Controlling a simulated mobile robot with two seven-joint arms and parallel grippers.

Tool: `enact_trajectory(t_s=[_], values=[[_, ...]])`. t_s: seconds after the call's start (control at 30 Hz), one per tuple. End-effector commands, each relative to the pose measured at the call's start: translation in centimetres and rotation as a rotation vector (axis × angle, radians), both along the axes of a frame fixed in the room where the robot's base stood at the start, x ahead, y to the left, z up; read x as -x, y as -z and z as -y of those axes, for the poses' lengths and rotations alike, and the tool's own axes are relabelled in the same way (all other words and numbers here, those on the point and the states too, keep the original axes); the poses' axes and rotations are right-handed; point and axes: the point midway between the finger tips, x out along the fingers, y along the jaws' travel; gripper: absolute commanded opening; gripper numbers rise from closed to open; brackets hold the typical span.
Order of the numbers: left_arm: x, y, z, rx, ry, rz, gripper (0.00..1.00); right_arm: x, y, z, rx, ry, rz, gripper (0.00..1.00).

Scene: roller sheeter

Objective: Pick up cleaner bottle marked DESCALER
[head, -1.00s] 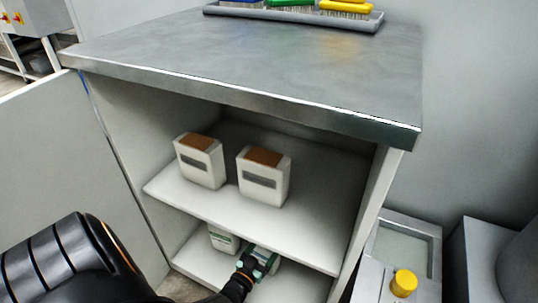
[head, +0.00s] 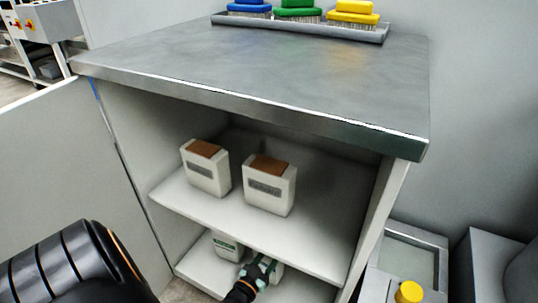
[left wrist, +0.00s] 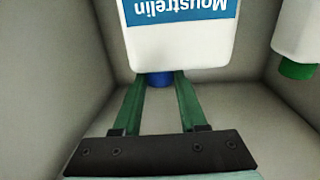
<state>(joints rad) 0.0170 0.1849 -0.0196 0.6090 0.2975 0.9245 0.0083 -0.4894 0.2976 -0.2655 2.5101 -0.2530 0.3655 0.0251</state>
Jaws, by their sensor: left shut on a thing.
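My left gripper (left wrist: 161,95) has its green fingers closed around the blue cap (left wrist: 159,79) of a white bottle (left wrist: 180,45). The bottle's blue label reads "Moustrelin", upside down in the left wrist view. I see no DESCALER marking that I can read. In the head view my left gripper (head: 260,268) reaches into the lower shelf space and hides most of the held bottle. A second white bottle (head: 226,246) with a green label stands to its left. Its green cap (left wrist: 297,69) shows at the right of the left wrist view. My right gripper is not in view.
Two white containers with brown tops, a left one (head: 205,172) and a right one (head: 270,188), stand on the upper shelf (head: 215,212) above the gripper. Cabinet walls enclose the sides. A tray of brushes (head: 300,28) sits on the metal top (head: 250,75).

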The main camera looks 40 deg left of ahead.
Motion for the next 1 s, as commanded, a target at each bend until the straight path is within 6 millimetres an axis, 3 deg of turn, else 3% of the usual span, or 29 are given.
enact_trajectory(t_s=[1.0], values=[[-0.29,-0.56,-0.02,-0.003,0.001,0.012,0.0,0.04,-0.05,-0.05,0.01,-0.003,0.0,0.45]])
